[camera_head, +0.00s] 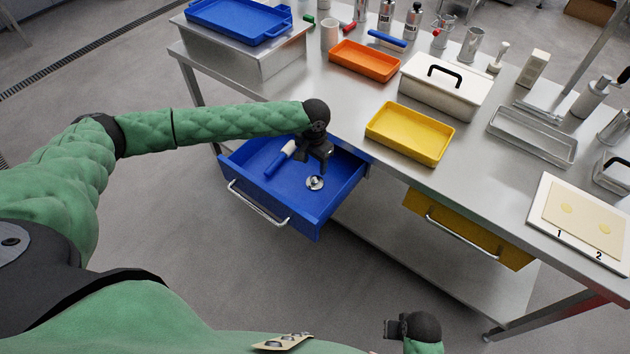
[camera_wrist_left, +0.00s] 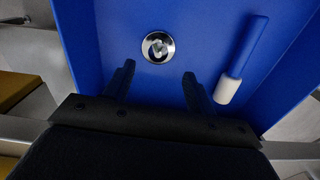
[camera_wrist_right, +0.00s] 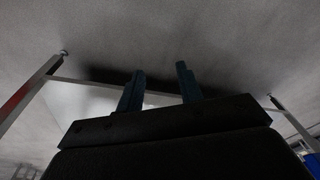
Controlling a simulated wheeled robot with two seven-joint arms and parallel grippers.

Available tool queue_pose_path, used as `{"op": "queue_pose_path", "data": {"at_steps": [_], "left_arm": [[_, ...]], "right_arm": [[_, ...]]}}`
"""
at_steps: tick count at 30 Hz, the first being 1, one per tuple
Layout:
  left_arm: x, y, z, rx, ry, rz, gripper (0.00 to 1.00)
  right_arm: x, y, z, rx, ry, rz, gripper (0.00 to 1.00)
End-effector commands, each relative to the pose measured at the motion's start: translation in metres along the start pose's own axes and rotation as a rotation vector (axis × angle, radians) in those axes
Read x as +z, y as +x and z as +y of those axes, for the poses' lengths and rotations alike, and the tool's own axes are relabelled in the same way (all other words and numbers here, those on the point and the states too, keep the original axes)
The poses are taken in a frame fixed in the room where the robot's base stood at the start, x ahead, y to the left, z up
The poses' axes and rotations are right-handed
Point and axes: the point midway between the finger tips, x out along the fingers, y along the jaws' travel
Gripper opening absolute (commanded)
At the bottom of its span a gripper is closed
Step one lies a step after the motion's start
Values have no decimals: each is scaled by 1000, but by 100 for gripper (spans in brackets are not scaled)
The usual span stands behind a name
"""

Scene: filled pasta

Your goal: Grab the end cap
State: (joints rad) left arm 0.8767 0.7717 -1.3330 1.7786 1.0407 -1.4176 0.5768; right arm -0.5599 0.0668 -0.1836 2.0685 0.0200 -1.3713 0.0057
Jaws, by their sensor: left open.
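The end cap, a small round shiny metal piece (camera_head: 315,182), lies on the floor of the open blue drawer (camera_head: 340,201). In the left wrist view the end cap (camera_wrist_left: 157,46) shows whole, just beyond the fingertips and roughly centred between them. My left gripper (camera_head: 322,166) is open and empty above the drawer, with its fingers (camera_wrist_left: 158,74) apart from the cap. My right gripper (camera_wrist_right: 160,70) is open and empty, with only floor and table legs beyond it. In the head view it is at the bottom, away from the table.
A tool with a blue handle and white end (camera_head: 277,162) lies in the drawer, left of the gripper; the drawer walls surround both items. A yellow drawer (camera_head: 470,236) stands partly out at the right. The tabletop holds a yellow tray (camera_head: 410,133), an orange tray (camera_head: 364,61) and a white lidded box (camera_head: 445,85).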

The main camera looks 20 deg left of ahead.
Motion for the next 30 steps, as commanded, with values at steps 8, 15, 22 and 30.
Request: {"op": "queue_pose_path", "data": {"at_steps": [8,15,22,30], "left_arm": [[0,22,0,-1,1,-1,56],[0,39,3,-1,2,-1,56],[0,62,4,-1,2,0,56],[0,73,4,-1,2,0,56]], "right_arm": [[5,22,2,3,0,-5,36],[16,55,7,8,0,-10,36],[28,86,12,14,0,-12,36],[33,98,14,16,0,-11,36]]}}
